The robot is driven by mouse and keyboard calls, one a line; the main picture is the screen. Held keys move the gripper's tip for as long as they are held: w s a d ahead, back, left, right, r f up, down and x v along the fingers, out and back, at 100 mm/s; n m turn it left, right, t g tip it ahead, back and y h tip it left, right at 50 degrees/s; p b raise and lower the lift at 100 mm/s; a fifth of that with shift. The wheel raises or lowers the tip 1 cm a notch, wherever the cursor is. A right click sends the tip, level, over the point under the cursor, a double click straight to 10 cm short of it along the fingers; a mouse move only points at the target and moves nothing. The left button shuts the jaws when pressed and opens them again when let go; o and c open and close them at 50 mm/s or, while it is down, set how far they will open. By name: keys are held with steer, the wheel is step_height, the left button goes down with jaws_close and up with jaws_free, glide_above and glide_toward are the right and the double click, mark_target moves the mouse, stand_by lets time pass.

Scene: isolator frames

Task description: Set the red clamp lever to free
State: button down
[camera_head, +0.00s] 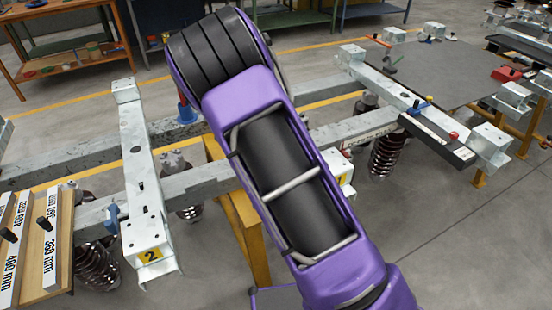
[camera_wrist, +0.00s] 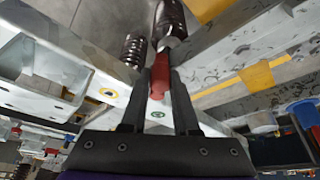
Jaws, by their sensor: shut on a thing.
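In the wrist view the red clamp lever (camera_wrist: 160,77) stands between the two dark fingers of my gripper (camera_wrist: 160,72). The fingers are shut on it, one on each side. A dark cylindrical part (camera_wrist: 171,20) lies just beyond the lever's far end. The lever's pivot and its exact setting cannot be made out. In the head view my purple arm covers the middle, and my gripper and the held lever are hidden behind it.
A pale metal crossbar (camera_head: 140,170) with a yellow 2 label stands left of my arm on long grey rails (camera_head: 70,160). A blue lever (camera_head: 112,217) sits beside it. Dark coil springs (camera_head: 388,155) hang below the rails. A grey plate (camera_head: 430,72) lies at the right.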

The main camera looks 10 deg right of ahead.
steer(key=shift+w+a+m+g+h, duration=0.35)
steer(key=shift+w+a+m, duration=0.55)
steer(key=shift+m, duration=0.35)
steer(key=shift+w+a+m+g+h, duration=0.35)
steer(key=shift+w+a+m, duration=0.4)
steer(key=shift+w+m, duration=0.4)
steer(key=shift+s, duration=0.1)
steer(key=c, duration=0.7)
jaws_free()
steer(key=p+v, duration=0.1)
steer(key=v, duration=1.6)
steer(key=shift+r, duration=0.25)
